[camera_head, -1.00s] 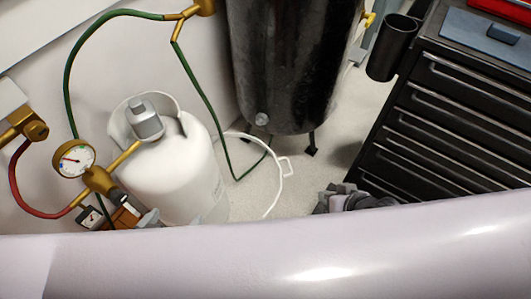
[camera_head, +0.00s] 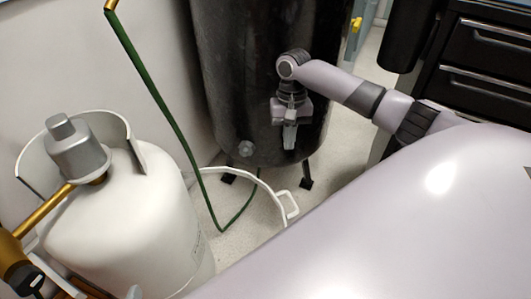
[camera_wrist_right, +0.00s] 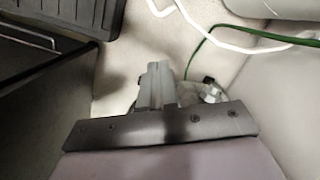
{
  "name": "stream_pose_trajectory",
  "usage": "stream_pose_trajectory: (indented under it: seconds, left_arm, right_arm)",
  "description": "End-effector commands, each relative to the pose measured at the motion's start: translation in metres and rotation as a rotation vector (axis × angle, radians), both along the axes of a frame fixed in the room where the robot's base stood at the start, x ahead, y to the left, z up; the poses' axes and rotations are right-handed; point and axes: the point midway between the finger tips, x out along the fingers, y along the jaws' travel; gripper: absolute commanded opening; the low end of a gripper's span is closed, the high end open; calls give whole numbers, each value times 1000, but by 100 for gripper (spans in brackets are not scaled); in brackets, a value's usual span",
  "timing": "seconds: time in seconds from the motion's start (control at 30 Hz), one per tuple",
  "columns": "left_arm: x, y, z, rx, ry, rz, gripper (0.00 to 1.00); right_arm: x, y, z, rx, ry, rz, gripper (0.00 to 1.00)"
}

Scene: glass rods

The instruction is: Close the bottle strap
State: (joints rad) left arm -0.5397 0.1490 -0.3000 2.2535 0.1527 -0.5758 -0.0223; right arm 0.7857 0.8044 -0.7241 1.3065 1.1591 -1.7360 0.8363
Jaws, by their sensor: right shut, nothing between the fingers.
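The white gas bottle (camera_head: 120,225) stands upright on the floor at the lower left in the head view. A thin white strap (camera_head: 262,183) curves out from beside it and stands open, with a loop-shaped end (camera_head: 290,205) away from the bottle. In the right wrist view the strap (camera_wrist_right: 235,46) crosses the upper right. My right gripper (camera_head: 289,140) is shut and empty, pointing down in front of the black tank, apart from the strap. Its fingers show in the right wrist view (camera_wrist_right: 155,84). My left gripper is not in view.
A black tank (camera_head: 232,70) on legs stands behind the strap. A green hose (camera_head: 165,115) hangs between bottle and tank and reaches the floor. Black drawers (camera_head: 490,75) stand at the right. A brass valve (camera_head: 50,208) is beside the bottle. Some floor is clear near the strap.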

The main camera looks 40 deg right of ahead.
Motion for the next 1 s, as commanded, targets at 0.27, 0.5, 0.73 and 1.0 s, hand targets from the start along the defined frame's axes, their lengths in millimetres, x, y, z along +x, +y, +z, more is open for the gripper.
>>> stream_pose_trajectory:
  seconds: [0.27,0.5,0.73,1.0]
  left_arm:
    - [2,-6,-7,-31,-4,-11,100]
    - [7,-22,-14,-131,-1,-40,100]
    - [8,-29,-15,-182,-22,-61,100]
    - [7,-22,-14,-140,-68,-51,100]
  right_arm:
    - [-3,-7,-11,-5,27,-31,0]
    - [-11,-1,-60,-4,26,-29,0]
    - [-21,5,-101,-5,24,-27,0]
    - [-41,18,-111,-6,21,-26,0]
